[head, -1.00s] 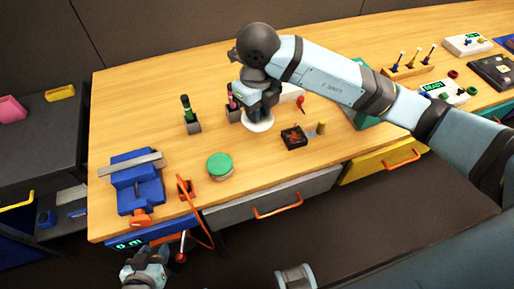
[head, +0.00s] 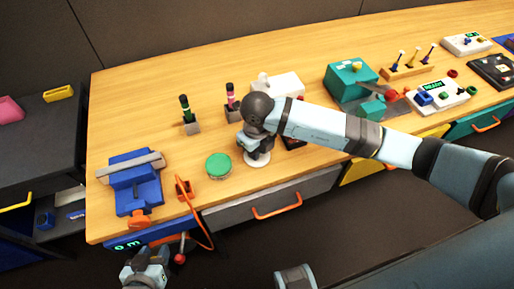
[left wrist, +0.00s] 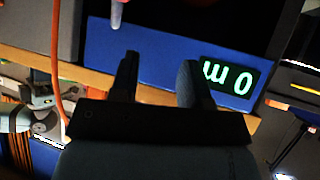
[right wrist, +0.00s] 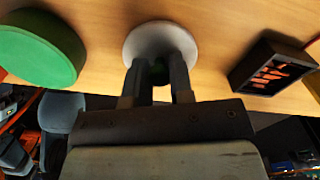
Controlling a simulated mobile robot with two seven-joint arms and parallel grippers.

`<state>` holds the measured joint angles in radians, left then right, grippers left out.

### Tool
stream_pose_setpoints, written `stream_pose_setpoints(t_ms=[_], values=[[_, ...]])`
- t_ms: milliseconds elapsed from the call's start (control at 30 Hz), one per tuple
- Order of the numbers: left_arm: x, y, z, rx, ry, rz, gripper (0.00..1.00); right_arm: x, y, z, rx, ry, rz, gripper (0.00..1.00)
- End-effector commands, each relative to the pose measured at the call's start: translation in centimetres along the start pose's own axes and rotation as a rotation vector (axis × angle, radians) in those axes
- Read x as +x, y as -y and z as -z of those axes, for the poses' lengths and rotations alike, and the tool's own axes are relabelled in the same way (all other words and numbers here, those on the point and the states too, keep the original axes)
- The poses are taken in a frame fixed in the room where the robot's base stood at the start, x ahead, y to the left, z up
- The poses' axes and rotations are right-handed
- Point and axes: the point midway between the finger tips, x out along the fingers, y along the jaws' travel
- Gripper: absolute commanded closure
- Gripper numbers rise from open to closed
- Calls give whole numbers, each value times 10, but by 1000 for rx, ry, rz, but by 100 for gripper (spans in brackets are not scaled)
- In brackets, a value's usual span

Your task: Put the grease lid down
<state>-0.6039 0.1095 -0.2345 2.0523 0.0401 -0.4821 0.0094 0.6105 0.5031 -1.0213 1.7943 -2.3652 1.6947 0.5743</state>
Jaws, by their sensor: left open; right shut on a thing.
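The grease lid appears to be the white round disc (head: 257,161) under my right gripper (head: 258,150). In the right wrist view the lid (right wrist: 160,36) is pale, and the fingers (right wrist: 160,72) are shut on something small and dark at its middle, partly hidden. The lid is over the tabletop near the front edge; I cannot tell whether it touches the wood. A round green-topped tin (head: 218,166) stands just left of it, apart; it also shows in the right wrist view (right wrist: 38,48). My left gripper (head: 147,270) is open and empty, below the table's front edge.
A dark box with orange marks (right wrist: 272,66) is close right of the lid. A blue vise (head: 137,185) and an orange cable (head: 205,228) are at left. A blue panel with a lit display (left wrist: 228,80) faces my left gripper. Two dark-handled tools stand behind.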

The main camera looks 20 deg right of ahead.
Motion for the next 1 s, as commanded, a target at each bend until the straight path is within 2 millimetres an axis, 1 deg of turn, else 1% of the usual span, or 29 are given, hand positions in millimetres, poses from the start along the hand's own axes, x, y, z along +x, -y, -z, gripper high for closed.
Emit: stream_pose_setpoints(t_ms=[167, 300, 333, 367, 400, 433, 667, 767, 800, 867, 1000], values=[[0, 1, 0, 3, -1, 0, 57, -1, 0, 0, 0, 1, 0, 100], [2, 2, -3, 9, 0, 1, 57, 4, 0, 0, -1, 1, 0, 100], [1, 2, -2, 11, 0, 1, 57, 2, 0, 0, -1, 1, 0, 72], [0, 3, -1, 12, 0, 1, 57, 2, 0, 0, -1, 1, 0, 65], [0, 3, -1, 14, 0, 1, 57, 2, 0, 0, -1, 1, 0, 56], [0, 4, -1, 15, 0, 1, 57, 2, 0, 0, -1, 1, 0, 53], [-1, 5, -1, 20, 0, 1, 57, 1, 0, 0, -1, 1, 0, 53], [-3, 4, 2, 19, 1, 1, 57, -4, 0, 0, 0, 1, 0, 53], [-2, 5, 0, 17, 1, 0, 57, -7, 0, -1, -1, 3, 0, 53], [-2, 4, 0, 15, 2, 1, 57, -15, 0, -1, -2, 4, 1, 53], [-1, 3, -1, 8, 5, 1, 57, -44, 0, -2, -2, 7, 0, 53]])
